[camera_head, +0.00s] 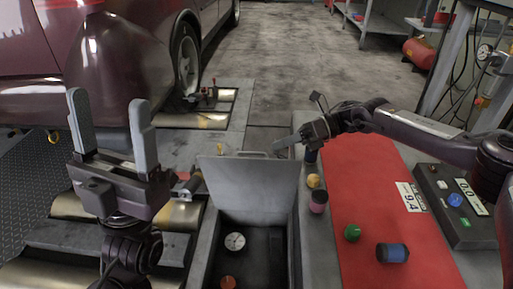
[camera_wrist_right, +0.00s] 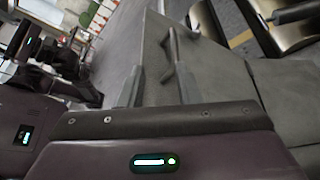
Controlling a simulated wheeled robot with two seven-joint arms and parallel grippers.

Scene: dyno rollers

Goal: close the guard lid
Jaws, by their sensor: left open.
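The grey guard lid (camera_head: 250,186) stands open and raised, leaning back behind the open box (camera_head: 208,240). A bar-like handle (camera_head: 240,154) shows at its top edge. My right gripper (camera_head: 279,145) is just above the lid's upper right corner. My left gripper (camera_head: 110,120) is open, empty and upright, left of the lid.
A gauge (camera_head: 235,241) and an orange knob (camera_head: 228,282) are inside the box. A red mat (camera_head: 365,165) right of it carries a green knob (camera_head: 352,233) and a blue-and-black cylinder (camera_head: 392,253). Yellow (camera_head: 313,181) and pink (camera_head: 318,201) pieces stand along its edge. A car (camera_head: 110,60) is behind left.

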